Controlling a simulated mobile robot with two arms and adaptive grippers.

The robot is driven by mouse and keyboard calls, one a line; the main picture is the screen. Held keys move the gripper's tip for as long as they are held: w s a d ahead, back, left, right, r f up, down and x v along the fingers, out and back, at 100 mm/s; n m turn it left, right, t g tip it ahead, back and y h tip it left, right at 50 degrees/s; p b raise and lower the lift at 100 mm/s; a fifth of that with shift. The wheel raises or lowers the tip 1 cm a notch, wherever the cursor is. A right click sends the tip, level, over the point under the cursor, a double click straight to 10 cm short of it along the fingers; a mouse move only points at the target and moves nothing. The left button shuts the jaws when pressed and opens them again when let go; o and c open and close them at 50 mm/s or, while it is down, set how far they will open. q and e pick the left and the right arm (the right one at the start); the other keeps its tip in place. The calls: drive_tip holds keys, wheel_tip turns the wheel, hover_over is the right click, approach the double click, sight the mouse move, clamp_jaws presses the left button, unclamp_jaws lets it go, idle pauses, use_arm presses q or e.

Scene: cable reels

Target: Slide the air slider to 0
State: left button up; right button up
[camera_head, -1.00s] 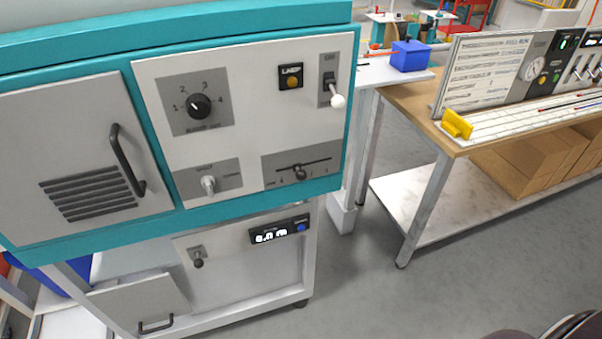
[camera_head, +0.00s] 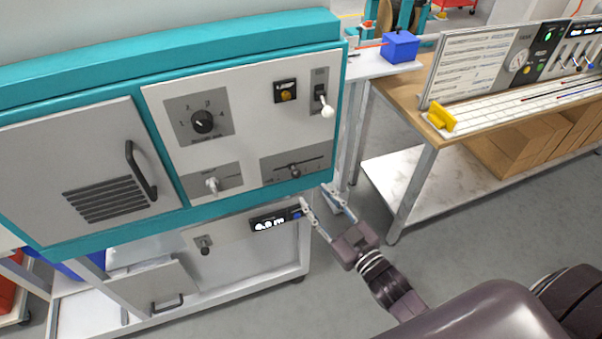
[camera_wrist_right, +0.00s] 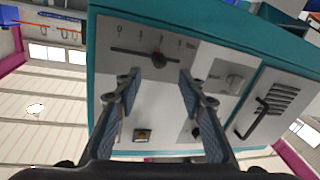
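The air slider (camera_head: 294,170) is a dark knob on a horizontal slot in a grey plate at the lower right of the white control panel. In the right wrist view, which shows the panel turned over, the slider knob (camera_wrist_right: 159,60) sits near the middle of its slot, beside a numbered scale. My right gripper (camera_head: 315,196) is open and empty, just below and right of the slider in the head view. In the wrist view its open fingers (camera_wrist_right: 158,80) frame the slider from a distance, not visibly touching it. My left gripper is not in view.
A white-tipped toggle lever (camera_head: 327,111), a yellow button (camera_head: 286,96), a rotary knob (camera_head: 203,122) and a small lever (camera_head: 212,185) share the panel. A vented door with a handle (camera_head: 141,171) is at left. A wooden workbench (camera_head: 400,96) stands to the right; clear floor lies before it.

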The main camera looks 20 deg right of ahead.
sight(299, 177)
drive_tip(key=w, duration=0.2)
drive_tip(key=w+a+p, duration=0.1)
drive_tip(key=w, duration=0.4)
drive_tip(key=shift+w+a+r+p, duration=0.1)
drive_tip(key=shift+w+a+p, duration=0.2)
drive_tip(key=shift+p, duration=0.05)
clamp_jaws()
drive_tip(key=shift+d, duration=0.1)
